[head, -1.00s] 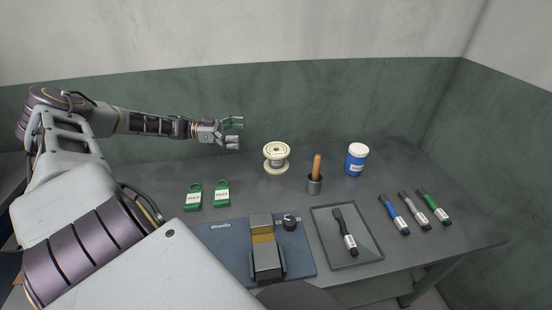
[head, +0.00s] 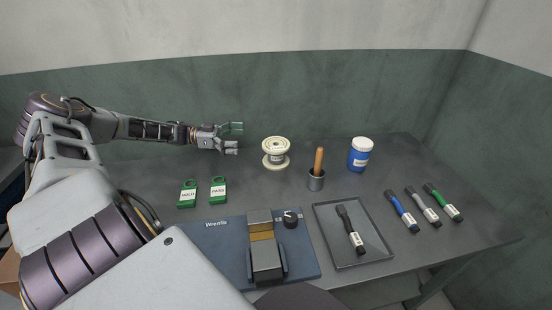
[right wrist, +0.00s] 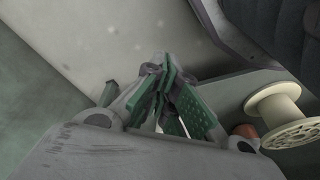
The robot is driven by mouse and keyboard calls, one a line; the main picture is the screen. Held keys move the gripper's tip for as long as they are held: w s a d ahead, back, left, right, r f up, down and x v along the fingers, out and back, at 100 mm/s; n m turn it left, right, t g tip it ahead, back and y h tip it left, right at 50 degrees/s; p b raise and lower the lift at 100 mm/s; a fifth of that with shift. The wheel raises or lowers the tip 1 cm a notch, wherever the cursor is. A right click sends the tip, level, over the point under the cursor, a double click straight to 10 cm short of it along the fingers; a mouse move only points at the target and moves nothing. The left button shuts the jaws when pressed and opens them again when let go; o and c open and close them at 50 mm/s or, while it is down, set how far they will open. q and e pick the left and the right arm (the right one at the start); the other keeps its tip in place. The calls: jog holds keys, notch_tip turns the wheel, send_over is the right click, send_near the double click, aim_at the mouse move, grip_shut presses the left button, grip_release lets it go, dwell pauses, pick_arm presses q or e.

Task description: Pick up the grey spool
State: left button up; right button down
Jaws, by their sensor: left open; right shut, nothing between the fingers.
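In the right wrist view, the spool (right wrist: 277,116) shows at the right edge, partly cut off. My right gripper (right wrist: 163,75) has its green-padded fingers together with nothing between them, apart from the spool. The right gripper does not show in the head view.
Two green tags (head: 188,194), a blue-based device (head: 212,239), a tray with a black marker (head: 376,252) and several markers (head: 423,206) lie nearer the front.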

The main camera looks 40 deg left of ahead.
aim_at(275, 147)
pick_arm(q)
jog(key=shift+f+b, duration=0.55)
jog(key=shift+f, duration=0.25)
pick_arm(e)
jog(key=r, duration=0.4)
jog(key=shift+s+a+r, duration=0.15)
jog(key=shift+a+r, duration=0.1)
jog(key=shift+a, duration=0.1)
pick_arm(q)
jog(key=shift+d, duration=0.1)
jog(key=b+x, duration=0.2)
jog(key=x, duration=0.5)
jog(key=shift+w+d+f, duration=0.1)
jog(key=shift+w+d, duration=0.05)
jog(key=shift+w, duration=0.05)
jog(key=shift+w+d, duration=0.3)
jog(key=shift+d, duration=0.05)
pick_arm(e)
jog(key=r, duration=0.3)
jog(key=shift+w+a+r+t+y, duration=0.2)
jog(key=shift+w+a+t+y, duration=0.1)
jog(key=shift+y, duration=0.1)
jog(key=shift+f, duration=0.15)
jog(key=shift+s+f, duration=0.1)
